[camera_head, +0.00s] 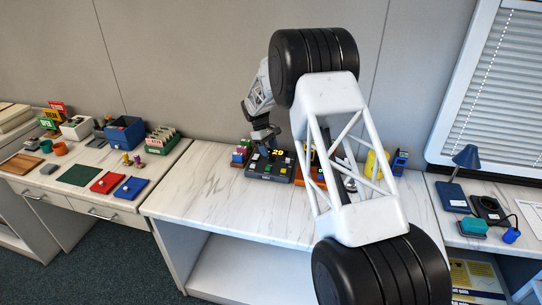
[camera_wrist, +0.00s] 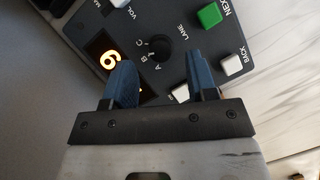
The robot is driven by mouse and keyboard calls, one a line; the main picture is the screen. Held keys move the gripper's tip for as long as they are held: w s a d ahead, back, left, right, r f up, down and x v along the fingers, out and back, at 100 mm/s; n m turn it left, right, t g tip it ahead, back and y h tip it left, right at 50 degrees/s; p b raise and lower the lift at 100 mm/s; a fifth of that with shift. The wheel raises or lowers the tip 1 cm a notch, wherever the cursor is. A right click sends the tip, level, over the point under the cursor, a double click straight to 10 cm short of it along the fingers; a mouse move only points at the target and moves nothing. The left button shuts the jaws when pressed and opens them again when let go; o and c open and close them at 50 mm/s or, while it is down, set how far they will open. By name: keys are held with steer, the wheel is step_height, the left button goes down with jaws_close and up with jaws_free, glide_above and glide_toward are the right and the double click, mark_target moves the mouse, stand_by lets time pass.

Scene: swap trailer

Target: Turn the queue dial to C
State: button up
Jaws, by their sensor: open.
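The dark queue console (camera_head: 268,170) stands on the marble-topped counter, with a lit yellow number display and coloured buttons on top. The wrist view looks down on it. Its black dial (camera_wrist: 160,53) has the letters A, B and C beside it and the word LANE nearby. I cannot tell which letter the dial points to. My gripper (camera_wrist: 160,78) is open, its two blue fingers apart with nothing between them. The fingers are beside the dial, apart from it in the picture. In the head view my gripper (camera_head: 262,138) is over the console, and the dial cannot be made out.
On the console, a green button (camera_wrist: 209,15), a white BACK button (camera_wrist: 232,64) and a lit display (camera_wrist: 106,56) surround the dial. Small red and blue items (camera_head: 240,155) stand left of it. My arm hides much of the counter to the right. The counter's front left is clear.

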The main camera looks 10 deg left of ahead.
mark_target(271, 156)
steer(key=shift+x, duration=1.55)
steer(key=c, duration=0.9)
steer(key=shift+o, duration=0.2)
steer(key=shift+m+g+y, duration=0.5)
steer(key=shift+m+g, duration=0.2)
steer(key=shift+m, duration=1.4)
steer(key=o, duration=0.9)
steer(key=shift+c, duration=0.2)
steer(key=v, duration=0.7)
steer(key=shift+r, duration=0.35)
